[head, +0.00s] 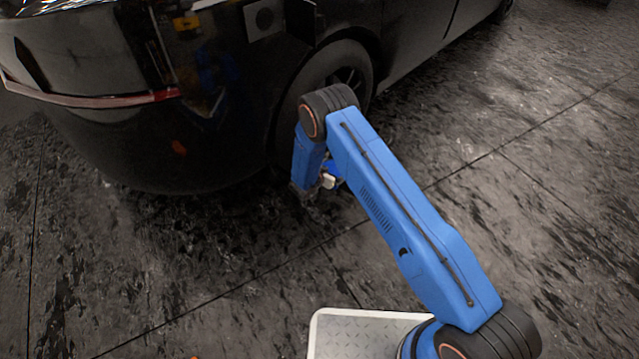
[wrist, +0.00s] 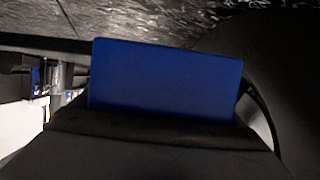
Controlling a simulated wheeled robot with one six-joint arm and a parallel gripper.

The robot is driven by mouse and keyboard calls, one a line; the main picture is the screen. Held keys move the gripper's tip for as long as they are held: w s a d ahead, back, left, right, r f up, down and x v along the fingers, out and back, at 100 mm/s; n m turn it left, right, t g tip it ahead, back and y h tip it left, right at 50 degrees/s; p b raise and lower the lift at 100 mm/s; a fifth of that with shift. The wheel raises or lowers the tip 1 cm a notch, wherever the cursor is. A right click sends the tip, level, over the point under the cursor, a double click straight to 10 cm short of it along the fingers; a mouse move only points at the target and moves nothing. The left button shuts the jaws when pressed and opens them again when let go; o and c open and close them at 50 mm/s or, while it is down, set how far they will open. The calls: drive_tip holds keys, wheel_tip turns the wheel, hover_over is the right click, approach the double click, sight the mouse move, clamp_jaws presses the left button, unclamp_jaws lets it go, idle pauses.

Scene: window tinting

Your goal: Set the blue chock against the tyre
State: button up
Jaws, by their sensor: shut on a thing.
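The blue chock (wrist: 165,80) fills the middle of the wrist view, close to the camera. My gripper (head: 306,194) is shut on it, low beside the car's wheel in the head view. The dark tyre (head: 287,125) is partly hidden behind my arm. A dark curved surface at the right of the wrist view looks like the tyre, but it is too dark to be sure. The chock is mostly hidden by my arm in the head view. I cannot tell whether it touches the tyre or the floor.
The black car (head: 190,120) fills the upper left, its bodywork close to my gripper and forearm. The dark, stained tiled floor (head: 530,180) is clear to the right and in front.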

drive_tip(key=s+a+f+m+h, duration=0.1)
drive_tip(key=s+a+f, duration=0.3)
drive_tip(key=a+f, duration=0.25)
drive_tip(key=shift+g, duration=0.3)
drive_tip(key=shift+s+a+f, duration=0.1)
drive_tip(key=shift+a+f, duration=0.1)
drive_tip(key=shift+f, duration=1.8)
drive_tip(key=shift+s+a+f, duration=0.1)
drive_tip(key=shift+a+f, duration=0.05)
drive_tip(key=shift+f, duration=1.85)
drive_tip(key=shift+w+a+f, duration=0.15)
drive_tip(key=shift+w+a, duration=0.05)
drive_tip(key=shift+w, duration=0.05)
drive_tip(key=shift+w+a, duration=2)
drive_tip(key=shift+a, duration=0.55)
drive_tip(key=shift+w+a, duration=1.95)
drive_tip(key=shift+a, duration=0.6)
drive_tip(key=shift+w+a, duration=2)
drive_tip(key=shift+a, duration=0.55)
drive_tip(key=shift+f, duration=0.25)
